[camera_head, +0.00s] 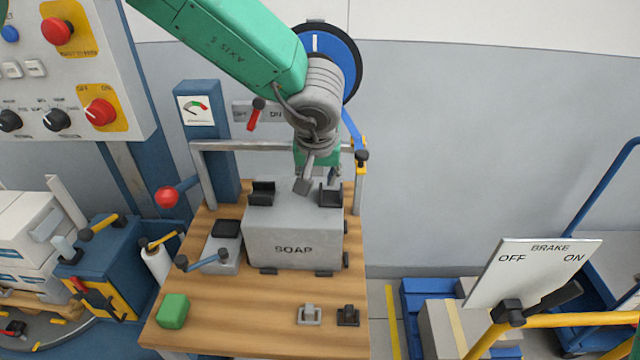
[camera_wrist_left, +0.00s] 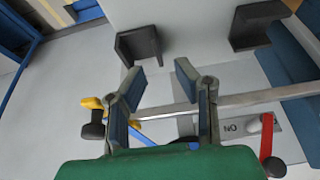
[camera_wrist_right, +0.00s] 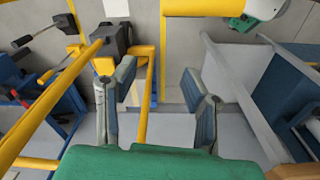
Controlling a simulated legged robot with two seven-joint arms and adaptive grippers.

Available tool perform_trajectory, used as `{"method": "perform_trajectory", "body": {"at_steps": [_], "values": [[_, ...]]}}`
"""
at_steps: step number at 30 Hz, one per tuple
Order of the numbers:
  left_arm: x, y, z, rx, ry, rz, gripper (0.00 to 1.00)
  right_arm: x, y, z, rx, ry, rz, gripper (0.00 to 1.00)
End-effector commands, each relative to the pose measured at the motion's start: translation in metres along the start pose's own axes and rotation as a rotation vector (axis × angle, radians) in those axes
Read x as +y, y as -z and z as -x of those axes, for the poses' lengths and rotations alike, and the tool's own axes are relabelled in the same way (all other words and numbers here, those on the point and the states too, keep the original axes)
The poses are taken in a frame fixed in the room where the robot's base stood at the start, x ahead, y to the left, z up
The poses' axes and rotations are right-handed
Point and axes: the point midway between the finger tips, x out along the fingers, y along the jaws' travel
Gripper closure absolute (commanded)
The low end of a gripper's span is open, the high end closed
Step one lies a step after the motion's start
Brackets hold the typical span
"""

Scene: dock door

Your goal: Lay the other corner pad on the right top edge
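A grey SOAP box (camera_head: 294,243) stands on the wooden table (camera_head: 250,310). One black corner pad (camera_head: 262,192) sits on its left top edge. The other black corner pad (camera_head: 330,195) sits at its right top edge. In the left wrist view, the right pad (camera_wrist_left: 138,45) is at left and the left pad (camera_wrist_left: 260,25) at right. My left gripper (camera_head: 318,180) is over the box's back part, beside the right pad. Its fingers (camera_wrist_left: 160,75) are apart with nothing between them. My right gripper (camera_wrist_right: 158,78) shows open and empty in its wrist view.
A metal crossbar (camera_head: 245,145) runs behind the box. A grey block with a black top (camera_head: 222,255), a green block (camera_head: 173,311) and two small clamps (camera_head: 309,315) are on the table. A BRAKE board (camera_head: 535,270) and yellow rail (camera_head: 580,319) stand at right.

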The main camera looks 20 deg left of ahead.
Motion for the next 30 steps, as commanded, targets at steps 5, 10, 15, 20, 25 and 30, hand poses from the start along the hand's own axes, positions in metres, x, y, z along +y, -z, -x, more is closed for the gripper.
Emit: {"method": "perform_trajectory", "body": {"at_steps": [5,10,15,20,25,30], "values": [[0.000,0.001,0.039,0.001,-0.002,0.001,0.73,0.000,0.000,0.006,0.000,0.000,0.000,0.60],[0.000,0.001,0.061,0.000,-0.001,0.001,0.73,0.000,0.001,0.008,0.000,0.000,0.000,0.60],[0.000,0.000,0.069,-0.002,0.000,0.000,0.73,0.000,0.001,0.008,0.000,0.000,0.000,0.60],[0.000,0.000,0.069,-0.002,0.000,0.000,0.73,0.000,0.001,0.008,0.000,0.000,0.000,0.60],[0.000,0.000,0.069,-0.002,0.000,0.000,0.73,0.000,0.001,0.008,0.000,0.000,0.000,0.60],[0.000,0.000,0.069,-0.001,0.000,0.000,0.73,0.000,0.001,0.008,0.000,0.000,0.000,0.60]]}}
